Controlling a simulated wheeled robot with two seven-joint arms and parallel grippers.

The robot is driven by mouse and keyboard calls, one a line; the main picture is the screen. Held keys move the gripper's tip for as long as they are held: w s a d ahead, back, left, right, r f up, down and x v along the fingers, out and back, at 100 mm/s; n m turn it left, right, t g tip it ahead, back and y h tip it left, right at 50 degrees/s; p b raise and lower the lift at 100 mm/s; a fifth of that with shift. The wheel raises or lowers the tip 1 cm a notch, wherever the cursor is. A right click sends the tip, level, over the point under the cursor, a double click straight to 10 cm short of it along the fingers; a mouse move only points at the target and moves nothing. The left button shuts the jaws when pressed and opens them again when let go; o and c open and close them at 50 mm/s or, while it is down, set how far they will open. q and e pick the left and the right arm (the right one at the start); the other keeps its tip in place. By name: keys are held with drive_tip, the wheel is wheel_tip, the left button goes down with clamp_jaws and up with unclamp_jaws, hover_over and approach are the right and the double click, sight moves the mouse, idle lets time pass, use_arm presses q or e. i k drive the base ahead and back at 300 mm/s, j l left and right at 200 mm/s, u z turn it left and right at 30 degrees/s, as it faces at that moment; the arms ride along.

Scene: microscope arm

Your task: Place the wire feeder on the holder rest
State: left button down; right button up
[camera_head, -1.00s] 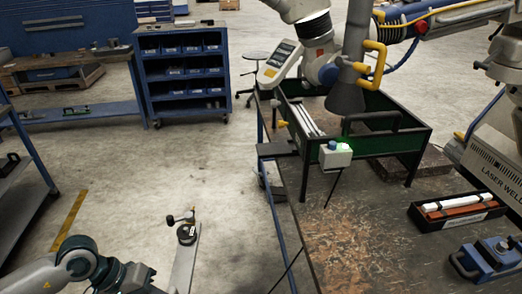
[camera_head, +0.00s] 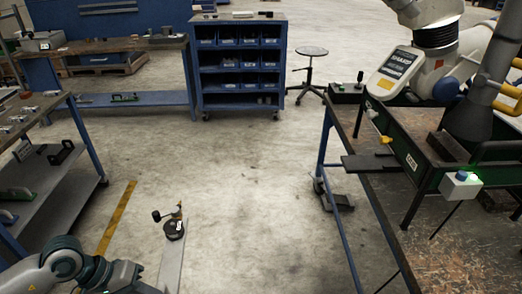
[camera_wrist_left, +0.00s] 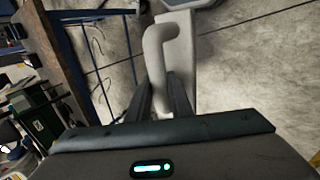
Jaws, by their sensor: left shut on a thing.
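My left gripper (camera_wrist_left: 160,100) is shut on a pale, bent bar handle (camera_wrist_left: 156,55) in the left wrist view. The handle joins a light grey panel (camera_wrist_left: 181,40). In the head view, my left arm is at the bottom left, beside a narrow light grey panel (camera_head: 172,262) with a black round part (camera_head: 174,230) and a small knob on top. This looks like the wire feeder, held over the open floor; its lower part is cut off by the frame. I cannot tell which thing is the holder rest. My right gripper is not in view.
A worn workbench (camera_head: 465,240) with a green-framed box (camera_head: 430,165) and a dark flat plate (camera_head: 372,163) at its edge stands on the right. A blue bin cabinet (camera_head: 240,65) and a stool (camera_head: 312,52) are behind. Shelving (camera_head: 75,190) is left. The middle floor is clear.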

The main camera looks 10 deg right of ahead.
sight(358, 162)
drive_tip(key=i+j, duration=0.2)
drive_tip(key=i, duration=0.25)
drive_tip(key=i+j, duration=0.2)
drive_tip(key=i, duration=0.25)
drive_tip(key=i+z, duration=0.4)
drive_tip(key=i+j+z, duration=0.25)
drive_tip(key=i+z, duration=0.15)
drive_tip(key=i+j+z, duration=0.25)
drive_tip(key=z, duration=0.25)
drive_tip(key=i+j+z, duration=0.25)
drive_tip(key=j+z, duration=0.2)
drive_tip(key=i+j+z, duration=0.1)
drive_tip(key=j+z, duration=0.75)
drive_tip(key=j, duration=0.25)
